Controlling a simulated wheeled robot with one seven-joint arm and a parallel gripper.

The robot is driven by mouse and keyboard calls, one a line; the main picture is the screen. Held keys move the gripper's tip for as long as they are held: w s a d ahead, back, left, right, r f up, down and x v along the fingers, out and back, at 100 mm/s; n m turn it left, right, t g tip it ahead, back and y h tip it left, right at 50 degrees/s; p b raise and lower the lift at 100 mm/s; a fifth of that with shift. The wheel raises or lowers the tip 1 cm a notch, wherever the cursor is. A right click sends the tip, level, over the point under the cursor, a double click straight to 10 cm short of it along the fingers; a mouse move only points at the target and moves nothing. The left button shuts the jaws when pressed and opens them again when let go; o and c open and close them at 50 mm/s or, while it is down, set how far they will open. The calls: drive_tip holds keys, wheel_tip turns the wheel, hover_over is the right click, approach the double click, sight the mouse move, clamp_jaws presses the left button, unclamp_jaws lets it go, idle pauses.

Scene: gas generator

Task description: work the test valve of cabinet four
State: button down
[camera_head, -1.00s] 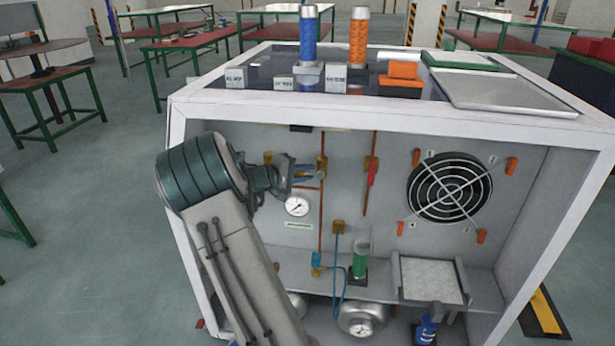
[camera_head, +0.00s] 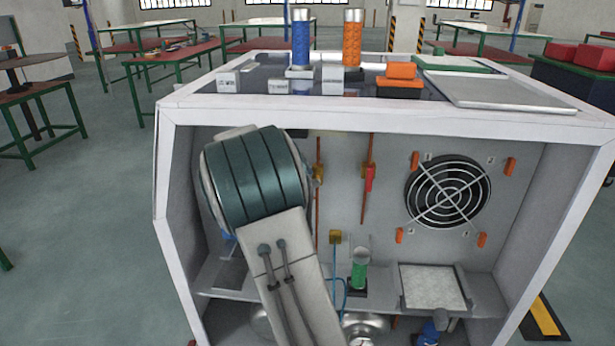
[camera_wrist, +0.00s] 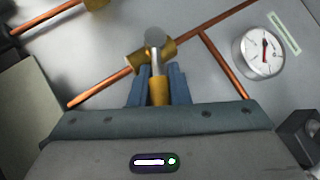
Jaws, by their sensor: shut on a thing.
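In the wrist view, a brass valve (camera_wrist: 136,63) sits on a copper pipe at the cabinet's back panel. Its lever has a grey metal hub (camera_wrist: 156,39) and a yellow handle (camera_wrist: 158,92), which points towards my wrist. My gripper (camera_wrist: 159,76) is shut on the yellow handle, with one blue finger on each side. In the head view, my arm's thick green joint covers the gripper and most of this valve; only a brass edge (camera_head: 319,173) shows beside it. No cabinet number can be read.
A pressure gauge (camera_wrist: 258,52) is beside the valve. A red-handled valve (camera_head: 369,178) and a round fan (camera_head: 448,191) are further right on the panel. A green cylinder (camera_head: 359,270) and a pale tray (camera_head: 432,285) are on the lower shelf. The cabinet's white frame (camera_head: 165,200) surrounds my arm.

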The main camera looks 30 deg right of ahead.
drive_tip(key=shift+w, duration=0.1)
drive_tip(key=c, duration=1.4)
unclamp_jaws()
drive_tip(key=shift+o, duration=0.2)
drive_tip(key=shift+a, duration=0.1)
drive_tip(key=v, duration=1.3)
drive_tip(key=shift+a+r+p, duration=0.25)
drive_tip(key=shift+r+p, duration=0.05)
drive_tip(key=shift+p, duration=0.1)
drive_tip(key=shift+c, duration=0.4)
